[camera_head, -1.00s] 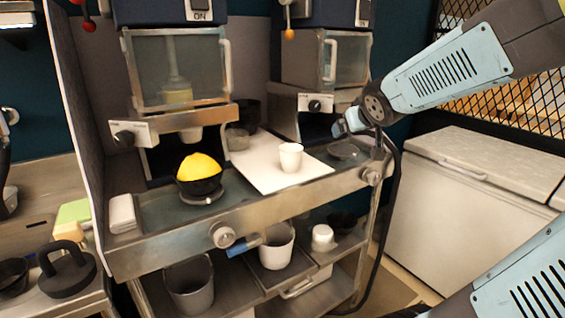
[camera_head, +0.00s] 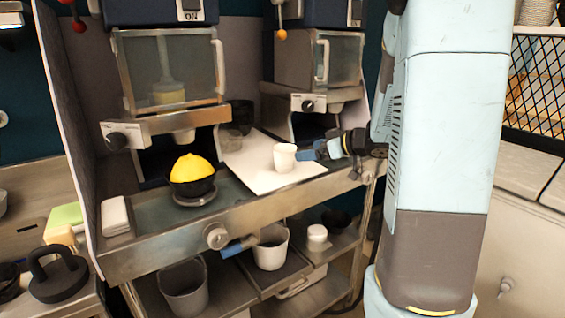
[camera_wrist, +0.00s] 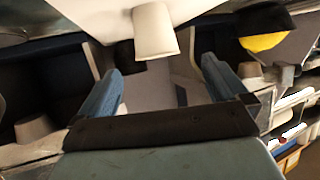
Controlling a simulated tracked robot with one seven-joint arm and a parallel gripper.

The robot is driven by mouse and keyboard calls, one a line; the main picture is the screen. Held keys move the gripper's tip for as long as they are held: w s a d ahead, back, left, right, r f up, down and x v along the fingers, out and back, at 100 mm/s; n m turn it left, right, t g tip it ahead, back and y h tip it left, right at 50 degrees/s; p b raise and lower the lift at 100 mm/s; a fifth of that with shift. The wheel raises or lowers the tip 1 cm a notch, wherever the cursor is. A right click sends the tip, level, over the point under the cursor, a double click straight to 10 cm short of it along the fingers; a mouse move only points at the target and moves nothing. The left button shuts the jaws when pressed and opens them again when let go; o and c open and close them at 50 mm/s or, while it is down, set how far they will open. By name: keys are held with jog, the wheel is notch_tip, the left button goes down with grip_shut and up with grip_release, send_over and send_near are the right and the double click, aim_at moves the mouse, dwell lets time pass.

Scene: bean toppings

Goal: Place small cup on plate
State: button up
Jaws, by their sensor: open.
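The small white cup (camera_head: 285,157) stands upright on a flat white board (camera_head: 256,181) on the machine's counter. The cup also shows in the wrist view (camera_wrist: 154,32), just beyond the space between the fingertips, with the board (camera_wrist: 90,12) behind it. My gripper (camera_head: 316,150) is just right of the cup at about its height. In the wrist view my gripper (camera_wrist: 162,82) has its two blue fingers wide apart with nothing between them. I cannot tell whether the fingertips touch the cup. No round plate shows clearly; the board is the flat plate-like thing here.
A black bowl (camera_head: 189,186) with a yellow heap sits on a small grey stand left of the board. Machine housings (camera_head: 305,62) rise behind. A shelf below the counter holds a white bucket (camera_head: 270,255) and a grey bin (camera_head: 184,290). The board's front is bare.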

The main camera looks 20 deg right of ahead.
aim_at(284, 156)
jog(key=x, duration=0.6)
jog(key=shift+w+a+f, duration=0.2)
jog(key=shift+w+f, duration=0.05)
jog(key=shift+w, duration=0.05)
jog(key=shift+d+f+x, duration=0.1)
jog(key=shift+f+x, duration=0.05)
jog(key=shift+x, duration=0.7)
jog(key=shift+d+f+x, duration=0.1)
jog(key=shift+x, duration=0.8)
jog(key=shift+d+f+x, duration=0.1)
jog(key=shift+f+x, duration=0.05)
jog(key=shift+x, duration=0.7)
jog(key=c, duration=1)
jog(key=shift+d, duration=0.1)
jog(key=shift+r, duration=0.2)
